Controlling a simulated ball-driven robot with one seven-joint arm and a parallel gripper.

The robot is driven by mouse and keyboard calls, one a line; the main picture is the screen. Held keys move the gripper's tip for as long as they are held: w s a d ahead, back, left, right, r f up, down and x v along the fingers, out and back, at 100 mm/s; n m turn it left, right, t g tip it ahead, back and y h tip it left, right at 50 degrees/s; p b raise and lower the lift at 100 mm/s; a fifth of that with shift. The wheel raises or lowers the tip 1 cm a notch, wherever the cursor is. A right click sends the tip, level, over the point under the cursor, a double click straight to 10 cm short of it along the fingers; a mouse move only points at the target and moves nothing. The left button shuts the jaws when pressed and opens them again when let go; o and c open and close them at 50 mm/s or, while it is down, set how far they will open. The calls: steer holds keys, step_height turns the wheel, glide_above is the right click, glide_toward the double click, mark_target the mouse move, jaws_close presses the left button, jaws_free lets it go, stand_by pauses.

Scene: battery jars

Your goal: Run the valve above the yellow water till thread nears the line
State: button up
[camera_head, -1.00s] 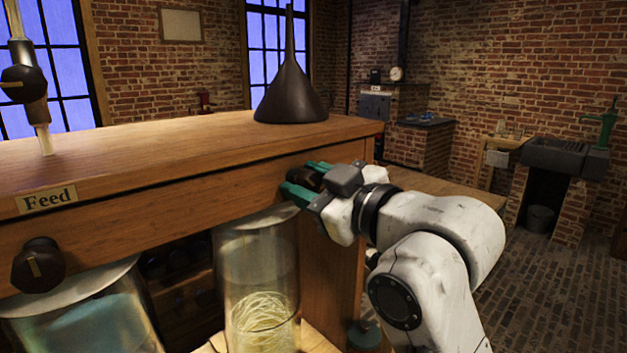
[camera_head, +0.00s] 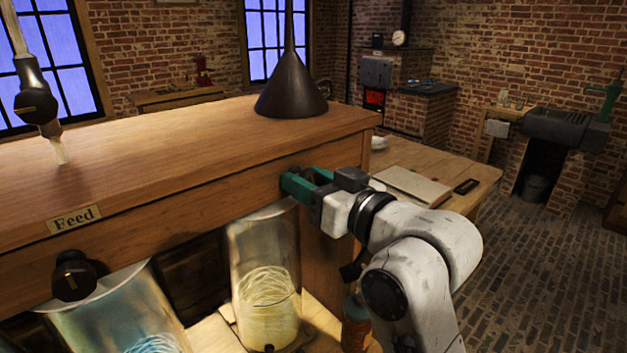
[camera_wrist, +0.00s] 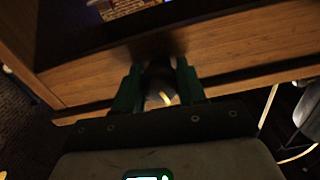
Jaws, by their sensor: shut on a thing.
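The jar with yellow contents (camera_head: 264,250) stands under the right end of the wooden beam (camera_head: 200,200), with pale thread (camera_head: 268,305) coiled in its lower part. I cannot make out a line on its glass. My gripper (camera_head: 290,187) is at the beam's front face above this jar. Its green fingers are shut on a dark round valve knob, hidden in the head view. In the wrist view the knob (camera_wrist: 160,82) sits between the fingertips (camera_wrist: 158,88), with a pale mark on it.
Another dark valve knob (camera_head: 74,275) is left, above a jar with blue contents (camera_head: 115,310). A "Feed" label (camera_head: 74,219) is on the beam, and a dark funnel (camera_head: 291,92) stands on top. A table with a notebook (camera_head: 412,186) is behind my arm.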

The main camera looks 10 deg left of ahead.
steer(key=shift+r+m+p, duration=0.2)
steer(key=shift+m+p, duration=0.3)
steer(key=shift+p, duration=0.35)
steer(key=shift+m+p, duration=0.8)
steer(key=shift+p, duration=0.15)
steer(key=shift+f+m+p, duration=0.2)
steer(key=shift+m+p, duration=0.15)
steer(key=shift+m, duration=0.15)
steer(key=o, duration=1.2)
steer(key=v, duration=0.5)
